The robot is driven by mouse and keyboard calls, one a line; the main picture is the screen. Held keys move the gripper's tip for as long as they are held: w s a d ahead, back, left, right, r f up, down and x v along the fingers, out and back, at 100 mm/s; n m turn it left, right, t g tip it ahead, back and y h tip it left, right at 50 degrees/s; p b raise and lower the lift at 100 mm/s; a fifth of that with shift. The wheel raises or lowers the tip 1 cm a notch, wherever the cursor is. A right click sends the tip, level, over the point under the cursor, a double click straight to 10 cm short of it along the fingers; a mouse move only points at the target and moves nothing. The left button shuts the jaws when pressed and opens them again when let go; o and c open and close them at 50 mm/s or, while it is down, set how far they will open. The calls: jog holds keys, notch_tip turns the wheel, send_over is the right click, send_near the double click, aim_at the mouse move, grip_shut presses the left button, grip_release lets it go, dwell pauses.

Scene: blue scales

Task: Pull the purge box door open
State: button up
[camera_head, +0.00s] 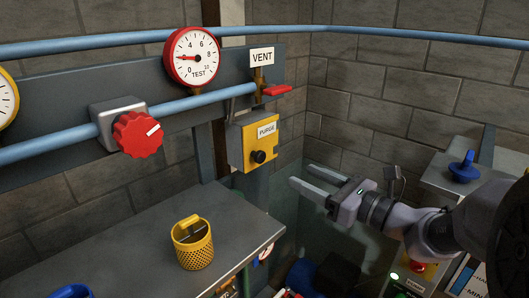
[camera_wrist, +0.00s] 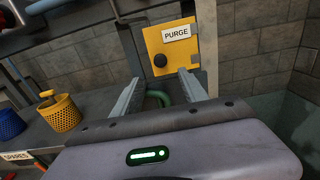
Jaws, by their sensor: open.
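The purge box is a yellow box on the wall post, with a white PURGE label. Its door (camera_head: 263,141) faces the room and looks shut, with a round black knob (camera_head: 258,156) low on it. The wrist view shows the door (camera_wrist: 183,52) beyond my fingers, with its knob (camera_wrist: 160,60) at the door's left. My gripper (camera_head: 306,177) is open and empty, to the right of the box and apart from it in the head view. In the wrist view my gripper (camera_wrist: 160,88) has its two fingers pointing toward the box, below the knob.
A red-handled VENT valve (camera_head: 277,90) sits above the box. A grey bench (camera_head: 140,225) carries a yellow basket (camera_head: 193,246). A blue knob (camera_head: 464,167) stands on a panel at right. A blue pipe (camera_head: 190,103) runs along the wall.

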aim_at(262, 157)
jog(key=p+x, duration=0.3)
jog(key=x, duration=1)
jog(key=shift+w+a+f, duration=0.1)
jog(key=shift+w+a, duration=0.05)
jog(key=shift+a, duration=0.05)
jog(key=shift+c, duration=0.4)
grip_shut()
